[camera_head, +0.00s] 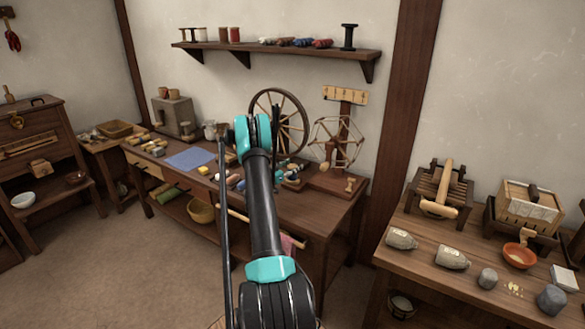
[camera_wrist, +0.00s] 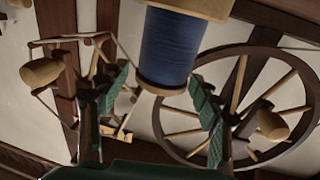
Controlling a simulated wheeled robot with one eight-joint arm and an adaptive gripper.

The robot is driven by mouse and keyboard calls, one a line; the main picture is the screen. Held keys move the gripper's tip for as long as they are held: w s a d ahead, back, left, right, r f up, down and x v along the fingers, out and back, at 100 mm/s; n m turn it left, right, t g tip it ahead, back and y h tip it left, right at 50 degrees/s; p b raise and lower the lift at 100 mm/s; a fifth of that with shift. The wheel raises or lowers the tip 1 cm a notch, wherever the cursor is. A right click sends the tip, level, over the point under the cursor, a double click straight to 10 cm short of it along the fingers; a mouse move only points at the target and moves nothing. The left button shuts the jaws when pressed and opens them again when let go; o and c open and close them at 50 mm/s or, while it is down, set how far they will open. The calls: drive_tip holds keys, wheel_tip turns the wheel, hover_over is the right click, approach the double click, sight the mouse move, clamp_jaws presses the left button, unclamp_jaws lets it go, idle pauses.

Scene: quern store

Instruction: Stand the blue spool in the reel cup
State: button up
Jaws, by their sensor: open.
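A blue spool (camera_wrist: 170,48) with wooden ends is large at the top of the wrist view. Its upper end is partly cut off by the frame edge. My gripper (camera_wrist: 158,80) is open, with one green-padded finger on each side of the spool's lower end in that view. I see gaps beside the spool, and no clear contact. In the head view my arm hides my gripper's fingers and the spool. I cannot make out the reel cup for certain in either view.
The workbench (camera_head: 325,207) carries a spinning wheel (camera_head: 302,120), a skein winder (camera_head: 340,150), a blue cloth (camera_head: 189,159) and small items. A wall shelf (camera_head: 280,53) is above. Floor is clear at lower left.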

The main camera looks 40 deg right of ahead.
drive_tip(key=v, duration=1.1)
drive_tip(key=s+a+r+n+y, duration=0.35)
drive_tip(key=s+a, duration=0.25)
drive_tip(key=a, duration=0.2)
drive_tip(key=s+a+r+n+y, duration=0.3)
drive_tip(key=s+a+r+y, duration=0.2)
drive_tip(key=s+a, duration=0.25)
drive_tip(key=s+a+f+n+y, duration=0.3)
drive_tip(key=s+a+n+y, duration=0.6)
drive_tip(key=s+a, duration=1.5)
drive_tip(key=shift+s+a+f, duration=0.2)
drive_tip(key=shift+s+a, duration=0.05)
drive_tip(key=shift+a, duration=0.05)
